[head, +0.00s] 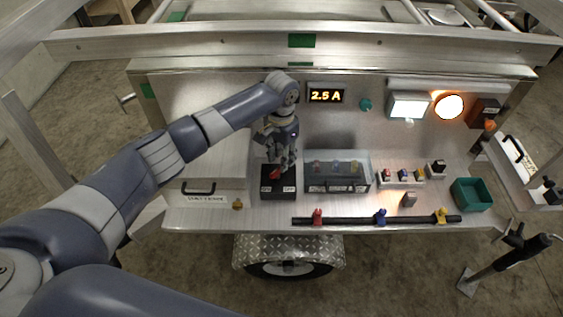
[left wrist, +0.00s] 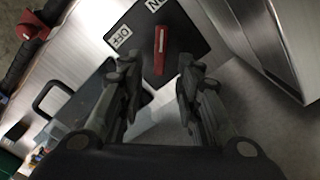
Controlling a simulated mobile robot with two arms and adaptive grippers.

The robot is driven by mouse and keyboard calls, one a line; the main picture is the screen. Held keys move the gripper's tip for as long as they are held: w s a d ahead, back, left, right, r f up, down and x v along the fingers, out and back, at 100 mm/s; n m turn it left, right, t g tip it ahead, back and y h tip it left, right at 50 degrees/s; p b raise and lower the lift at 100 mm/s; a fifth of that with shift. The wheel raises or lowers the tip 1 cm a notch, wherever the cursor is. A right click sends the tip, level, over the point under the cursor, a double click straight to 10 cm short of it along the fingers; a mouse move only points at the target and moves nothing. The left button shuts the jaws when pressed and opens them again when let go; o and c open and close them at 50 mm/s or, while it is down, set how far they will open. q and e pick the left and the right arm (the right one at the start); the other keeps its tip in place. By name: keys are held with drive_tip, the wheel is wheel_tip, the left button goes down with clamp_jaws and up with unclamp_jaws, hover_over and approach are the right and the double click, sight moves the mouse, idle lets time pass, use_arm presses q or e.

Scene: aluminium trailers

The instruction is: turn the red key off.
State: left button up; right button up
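The red key (head: 276,174) sits on a black box (head: 278,192) on the trailer shelf, with white labels on the box front. In the left wrist view the key (left wrist: 160,50) is a red bar with a white line, on the black plate (left wrist: 185,30). An OFF label (left wrist: 121,36) is beside it and another label is cut off at the top edge. My left gripper (head: 282,165) points down over the box. In the wrist view its two fingers (left wrist: 158,65) are apart, one on each side of the key, with visible gaps. My right gripper is out of view.
A clear-walled case (head: 338,186) stands right of the box. A black bar (head: 350,220) with coloured clamps runs along the shelf front. A display (head: 325,96) reads 2.5 A. A lit white panel (head: 408,107) and a glowing round lamp (head: 449,106) are at right. A green bin (head: 471,194) is far right.

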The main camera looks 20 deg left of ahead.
sight(278, 173)
use_arm(q)
wheel_tip(278, 173, down, 2)
drive_tip(key=shift+f, duration=0.7)
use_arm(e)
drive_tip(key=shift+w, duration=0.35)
use_arm(q)
clamp_jaws()
drive_tip(key=shift+r, duration=0.1)
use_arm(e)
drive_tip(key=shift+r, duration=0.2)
